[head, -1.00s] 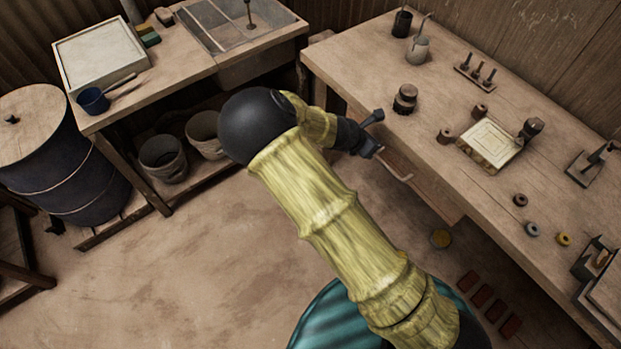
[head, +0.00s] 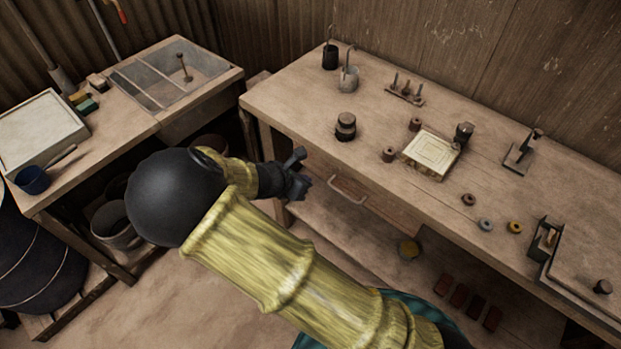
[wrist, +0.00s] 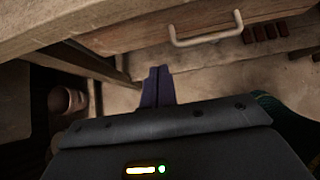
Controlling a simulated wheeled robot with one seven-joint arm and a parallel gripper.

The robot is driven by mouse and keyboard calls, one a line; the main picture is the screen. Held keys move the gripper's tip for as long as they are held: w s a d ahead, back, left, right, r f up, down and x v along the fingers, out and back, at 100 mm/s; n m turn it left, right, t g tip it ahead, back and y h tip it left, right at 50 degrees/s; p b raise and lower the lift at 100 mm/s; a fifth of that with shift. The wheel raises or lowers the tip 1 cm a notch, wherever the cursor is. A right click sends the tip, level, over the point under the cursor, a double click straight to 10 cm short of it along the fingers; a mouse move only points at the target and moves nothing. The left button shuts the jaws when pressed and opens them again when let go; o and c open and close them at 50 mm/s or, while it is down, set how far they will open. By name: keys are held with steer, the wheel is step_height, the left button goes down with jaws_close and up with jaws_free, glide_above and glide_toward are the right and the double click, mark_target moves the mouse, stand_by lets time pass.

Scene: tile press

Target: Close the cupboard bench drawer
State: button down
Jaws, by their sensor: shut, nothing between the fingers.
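The bench drawer (head: 370,196) is under the top of the right-hand workbench (head: 290,112). Its wooden front carries a pale bar handle (head: 347,191). In the head view the drawer front looks close to the bench edge; I cannot tell exactly how far out it stands. My gripper (head: 303,170) is just left of the handle, in front of the bench, and looks apart from it. In the wrist view my gripper (wrist: 157,72) has its dark fingers together and empty. The handle (wrist: 207,32) and drawer front (wrist: 150,27) show beyond them.
A bench leg (wrist: 98,64) stands left of my fingers in the wrist view. Small jars, a framed tile (head: 432,152) and tools stand on the bench top. A second table (head: 150,112) stands left.

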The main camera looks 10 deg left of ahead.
steer(key=s+d+r+m+g+y+p, duration=0.2)
steer(key=s+d+r+m+p, duration=0.2)
steer(key=d+r+m, duration=0.6)
steer(key=s+d+r+m+g+y+p, duration=0.2)
steer(key=s+d+r+m, duration=0.7)
steer(key=m, duration=1)
steer(key=d+r+y+p, duration=0.1)
steer(key=d+p, duration=0.1)
steer(key=d, duration=0.2)
steer(key=shift+s+d+r+g, duration=0.2)
steer(key=shift+d+r+g, duration=0.1)
steer(key=shift+r+g, duration=0.1)
